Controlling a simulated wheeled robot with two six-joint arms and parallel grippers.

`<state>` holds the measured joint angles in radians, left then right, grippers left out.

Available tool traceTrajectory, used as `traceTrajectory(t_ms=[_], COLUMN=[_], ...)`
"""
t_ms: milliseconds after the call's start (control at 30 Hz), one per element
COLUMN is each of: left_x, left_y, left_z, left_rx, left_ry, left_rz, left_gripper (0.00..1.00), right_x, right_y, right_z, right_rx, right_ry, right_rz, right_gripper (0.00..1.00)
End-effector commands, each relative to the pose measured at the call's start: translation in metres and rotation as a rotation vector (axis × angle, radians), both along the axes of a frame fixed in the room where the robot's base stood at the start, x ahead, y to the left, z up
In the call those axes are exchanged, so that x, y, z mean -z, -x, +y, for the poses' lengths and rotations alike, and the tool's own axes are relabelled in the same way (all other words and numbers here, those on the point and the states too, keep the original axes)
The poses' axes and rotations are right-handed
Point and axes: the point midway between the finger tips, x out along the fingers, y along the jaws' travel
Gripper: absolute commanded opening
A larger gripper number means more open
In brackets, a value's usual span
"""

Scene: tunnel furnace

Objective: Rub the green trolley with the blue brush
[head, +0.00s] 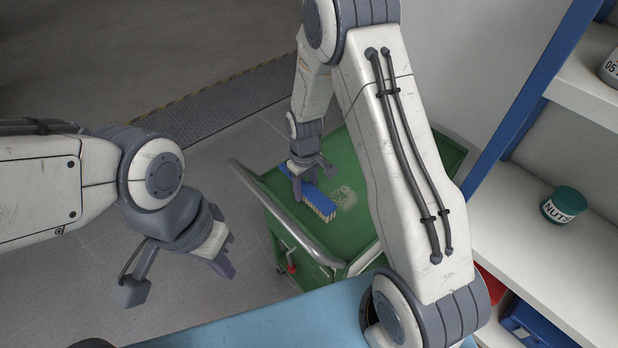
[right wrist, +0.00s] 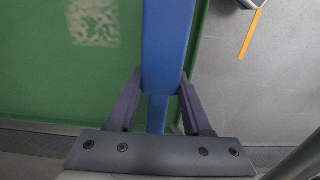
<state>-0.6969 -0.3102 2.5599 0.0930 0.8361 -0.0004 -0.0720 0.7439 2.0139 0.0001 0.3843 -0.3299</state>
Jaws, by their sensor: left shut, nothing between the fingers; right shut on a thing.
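The green trolley (head: 350,228) stands on the floor in the middle of the head view, with a grey handle rail on its left side. A pale speckled patch (head: 345,198) marks its top; it also shows in the right wrist view (right wrist: 93,22). The blue brush (head: 318,203), with pale bristles facing down, is at the trolley top beside the patch. My right gripper (head: 298,186) is shut on it; in the right wrist view the blue brush (right wrist: 168,45) runs between the fingers. Whether the bristles touch the top is unclear. My left gripper (head: 224,268) is shut and empty, left of the trolley.
A shelf unit (head: 545,250) with blue posts stands at the right, holding a dark green jar labelled NUTS (head: 563,204) and, lower down, red and blue bins. A light blue surface (head: 270,325) lies at the bottom. Floor left of the trolley is clear.

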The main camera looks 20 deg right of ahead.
Motion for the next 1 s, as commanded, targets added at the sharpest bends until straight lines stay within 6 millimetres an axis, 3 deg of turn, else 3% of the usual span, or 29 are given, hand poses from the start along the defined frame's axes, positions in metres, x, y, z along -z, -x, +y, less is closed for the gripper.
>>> traceTrajectory(t_ms=[300,900,1000], left_x=[-0.025,-0.026,-0.032], left_y=[0.000,0.000,0.000], left_z=[0.000,0.000,0.000], left_rx=[0.000,0.000,0.000], left_ry=[0.000,-0.001,0.000], left_rz=[0.000,0.001,0.000], left_gripper=[0.00,0.00,0.00], right_x=[-0.030,-0.030,-0.038], right_y=[0.000,0.000,0.000], right_z=[0.000,0.000,0.000], right_rx=[0.000,0.000,0.000], right_ry=[0.000,0.000,0.000], right_rz=[0.000,0.000,-0.001], right_gripper=[0.00,0.00,0.00])
